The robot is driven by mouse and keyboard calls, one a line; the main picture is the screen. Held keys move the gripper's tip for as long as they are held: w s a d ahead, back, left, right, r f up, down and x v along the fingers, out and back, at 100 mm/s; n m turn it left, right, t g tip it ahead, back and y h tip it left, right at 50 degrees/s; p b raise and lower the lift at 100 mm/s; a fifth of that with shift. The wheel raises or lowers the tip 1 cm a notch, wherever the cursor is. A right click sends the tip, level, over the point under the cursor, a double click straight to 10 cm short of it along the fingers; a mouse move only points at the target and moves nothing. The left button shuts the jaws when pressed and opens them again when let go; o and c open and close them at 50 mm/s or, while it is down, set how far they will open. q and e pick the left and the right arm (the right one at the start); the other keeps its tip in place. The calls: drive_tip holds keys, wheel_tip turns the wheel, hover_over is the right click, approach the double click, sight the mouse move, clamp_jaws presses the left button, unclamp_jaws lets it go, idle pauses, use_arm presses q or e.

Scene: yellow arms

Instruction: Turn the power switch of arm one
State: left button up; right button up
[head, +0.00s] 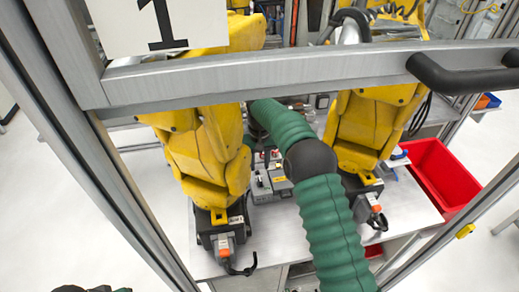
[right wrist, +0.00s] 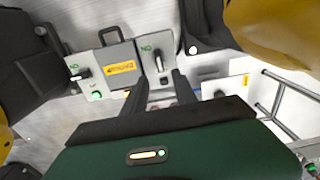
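Grey control boxes sit on the table between the two yellow arms. In the right wrist view, a switch box (right wrist: 156,54) with a green label and a black knob (right wrist: 159,64) lies just beyond my right gripper (right wrist: 162,82). The gripper's two dark fingers are apart, with nothing seen between them. Contact with the knob cannot be told. Another switch (right wrist: 82,72) with a green button is at the left. In the head view, the boxes (head: 270,184) are small and my right forearm partly hides them. A plate with the number 1 (head: 155,22) hangs above the left yellow arm (head: 205,150).
A metal frame bar (head: 250,78) crosses above my right arm. The right yellow arm (head: 360,125) stands close by, and a red bin (head: 445,178) is at the table's right. A grey box with a yellow label (right wrist: 120,66) sits between the switches.

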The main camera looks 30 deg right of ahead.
wheel_tip(320, 180, up, 10)
idle(0.6)
